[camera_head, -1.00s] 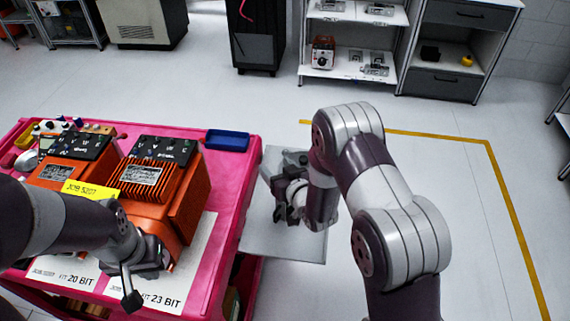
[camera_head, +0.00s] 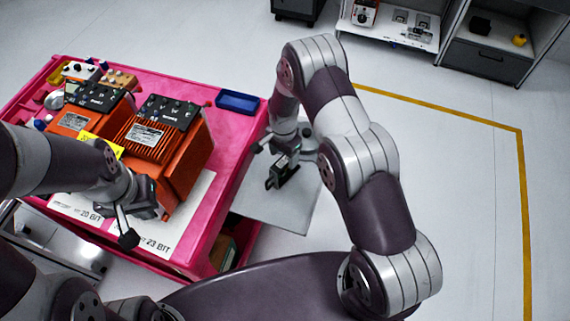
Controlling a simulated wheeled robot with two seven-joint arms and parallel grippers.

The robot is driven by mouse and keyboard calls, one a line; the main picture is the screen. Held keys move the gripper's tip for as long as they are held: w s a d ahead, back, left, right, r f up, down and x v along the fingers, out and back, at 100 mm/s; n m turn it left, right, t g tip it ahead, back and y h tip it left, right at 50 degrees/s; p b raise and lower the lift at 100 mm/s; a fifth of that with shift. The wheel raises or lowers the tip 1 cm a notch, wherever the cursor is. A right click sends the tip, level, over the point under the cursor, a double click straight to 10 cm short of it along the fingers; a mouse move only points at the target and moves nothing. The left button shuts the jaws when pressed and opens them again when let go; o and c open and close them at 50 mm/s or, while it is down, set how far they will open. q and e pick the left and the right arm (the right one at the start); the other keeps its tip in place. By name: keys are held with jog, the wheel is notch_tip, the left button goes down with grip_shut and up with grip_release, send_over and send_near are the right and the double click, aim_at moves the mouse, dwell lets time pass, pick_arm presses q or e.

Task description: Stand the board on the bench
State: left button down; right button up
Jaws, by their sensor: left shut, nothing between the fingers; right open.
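The pink-topped bench (camera_head: 233,128) carries two orange finned units (camera_head: 180,165) with black connector tops. I cannot pick out a separate board with certainty. A flat pale grey panel (camera_head: 290,212) lies beside the bench's right edge, partly hidden by my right arm. My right gripper (camera_head: 272,184) is open above this panel, pointing down and left, with nothing seen held. My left gripper (camera_head: 127,238) is shut and empty in front of the orange units, above the white sheet marked 20 BIT and 23 BIT (camera_head: 186,222).
A blue tray (camera_head: 237,101) lies at the bench's far right corner. Small parts and a white box (camera_head: 82,71) crowd the far left. A yellow label (camera_head: 104,146) is on the left unit. Shelving (camera_head: 490,55) stands at the back. The floor to the right is clear.

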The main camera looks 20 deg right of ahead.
aim_at(285, 160)
jog(key=f+p, duration=0.1)
jog(key=f, duration=0.2)
jog(key=f+p, duration=0.1)
jog(key=shift+s+d+f+p, duration=0.15)
jog(key=shift+d+f+p, duration=0.15)
jog(key=shift+f, duration=0.1)
jog(key=shift+a+f, duration=0.1)
jog(key=shift+f, duration=0.35)
jog(key=c, duration=0.9)
grip_shut()
